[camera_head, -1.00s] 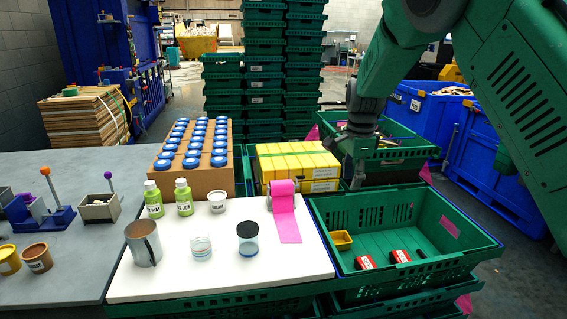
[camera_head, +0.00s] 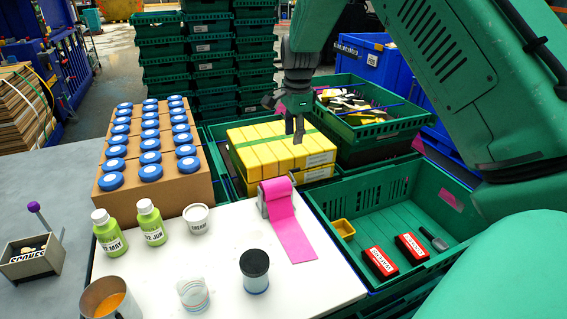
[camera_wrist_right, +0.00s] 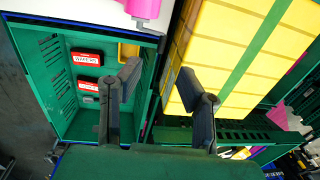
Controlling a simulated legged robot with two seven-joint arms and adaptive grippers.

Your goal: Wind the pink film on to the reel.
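The pink film (camera_head: 289,229) runs from a reel at the back right of the white board and lies flat toward the front. The reel (camera_head: 263,203) has grey end pieces, with pink film wrapped over its top. In the right wrist view, part of the pink film (camera_wrist_right: 146,8) shows at the top edge. My right gripper (camera_head: 296,138) hangs above the yellow boxes, behind the reel and apart from it. In the right wrist view its two fingers (camera_wrist_right: 160,80) are spread wide with nothing between them. My left gripper is not in view.
Strapped yellow boxes (camera_head: 262,147) stand behind the reel. A green crate (camera_head: 378,217) at right holds red packs and a small yellow tray. Green bottles (camera_head: 150,222), a white cup (camera_head: 197,218) and a black-lidded jar (camera_head: 255,271) stand left of the film.

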